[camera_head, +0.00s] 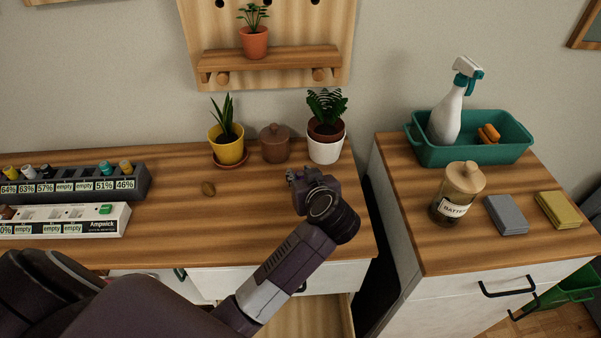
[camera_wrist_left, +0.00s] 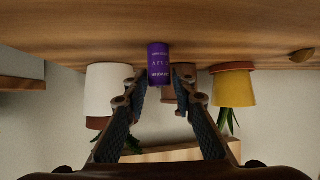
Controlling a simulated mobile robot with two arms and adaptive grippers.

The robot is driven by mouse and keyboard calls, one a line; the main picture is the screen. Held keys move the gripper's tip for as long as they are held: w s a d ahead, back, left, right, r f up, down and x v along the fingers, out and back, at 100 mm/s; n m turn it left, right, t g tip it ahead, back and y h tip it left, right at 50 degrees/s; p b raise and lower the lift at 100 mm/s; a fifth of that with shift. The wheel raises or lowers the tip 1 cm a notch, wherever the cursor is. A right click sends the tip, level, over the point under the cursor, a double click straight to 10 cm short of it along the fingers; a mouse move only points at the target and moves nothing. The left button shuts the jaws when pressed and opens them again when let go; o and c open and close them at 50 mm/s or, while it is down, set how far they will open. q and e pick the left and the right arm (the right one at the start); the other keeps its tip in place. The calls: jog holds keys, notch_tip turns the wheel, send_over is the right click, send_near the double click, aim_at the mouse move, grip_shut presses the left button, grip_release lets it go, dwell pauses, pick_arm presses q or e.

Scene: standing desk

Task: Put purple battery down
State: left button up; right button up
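The purple battery (camera_wrist_left: 158,66) shows in the left wrist view between the two fingertips, with its far end close to the wooden desk surface. I cannot tell whether that end touches the desk. In the left wrist view the fingertips of my left gripper (camera_wrist_left: 159,78) close in on both sides of the battery. In the head view the battery is hidden by the gripper. My right gripper is out of view.
A yellow pot (camera_head: 229,153), brown pot (camera_head: 274,149) and white pot (camera_head: 325,151) line the wall. A walnut-like thing (camera_head: 208,188) lies mid-desk. A battery jar (camera_head: 452,208) stands right.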

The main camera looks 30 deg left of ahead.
pick_arm(q)
jog(key=shift+o, duration=0.8)
